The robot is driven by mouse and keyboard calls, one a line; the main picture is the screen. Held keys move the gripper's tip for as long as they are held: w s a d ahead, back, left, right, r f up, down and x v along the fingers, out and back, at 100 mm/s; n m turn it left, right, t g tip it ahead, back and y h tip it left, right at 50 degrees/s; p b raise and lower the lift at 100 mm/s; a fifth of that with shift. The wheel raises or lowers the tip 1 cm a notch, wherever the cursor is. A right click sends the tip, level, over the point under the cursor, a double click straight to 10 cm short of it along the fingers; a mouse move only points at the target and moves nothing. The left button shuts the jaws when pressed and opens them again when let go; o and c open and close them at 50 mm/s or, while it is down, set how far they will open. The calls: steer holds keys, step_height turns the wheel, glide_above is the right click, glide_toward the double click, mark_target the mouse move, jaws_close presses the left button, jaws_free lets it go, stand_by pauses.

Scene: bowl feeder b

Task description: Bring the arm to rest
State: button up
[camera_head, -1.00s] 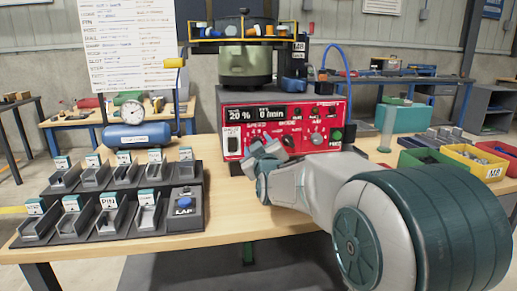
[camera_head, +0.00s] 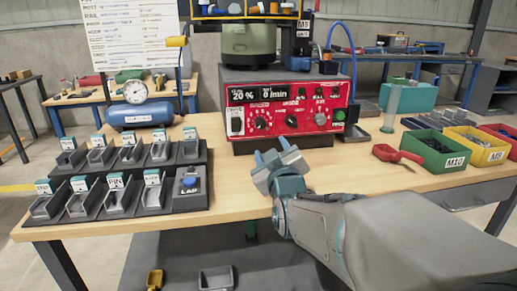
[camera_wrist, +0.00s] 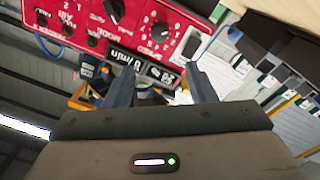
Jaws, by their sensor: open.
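My gripper (camera_head: 280,160) is over the front part of the wooden table in the head view, in front of the red control box. Its two fingers stand apart and nothing shows between them. In the wrist view my gripper (camera_wrist: 165,88) also shows open, with both fingertips pointing toward the red panel (camera_wrist: 150,30). My arm reaches in from the lower right of the head view. The gripper appears apart from the panel.
The red control box (camera_head: 290,110) with knobs stands at the table's back. Labelled holders (camera_head: 130,153) and the LAP button box (camera_head: 190,186) sit left. A red scoop (camera_head: 397,154) and green (camera_head: 434,152) and yellow (camera_head: 475,150) bins are right. The wooden table's (camera_head: 235,180) front middle is fairly clear.

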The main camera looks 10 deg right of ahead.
steer(key=shift+s, duration=0.15)
steer(key=s+r+m+g+p, duration=0.3)
steer(key=s+r+g+p, duration=0.4)
steer(key=s+p, duration=0.4)
steer(key=s+r+m+g+p, duration=0.3)
steer(key=s+r+g+p, duration=0.4)
steer(key=p, duration=1.4)
steer(key=s+g, duration=0.1)
steer(key=s, duration=0.3)
steer(key=shift+s+d+r+g+y, duration=0.15)
steer(key=shift+r+g+y, duration=0.15)
steer(key=shift+g, duration=0.1)
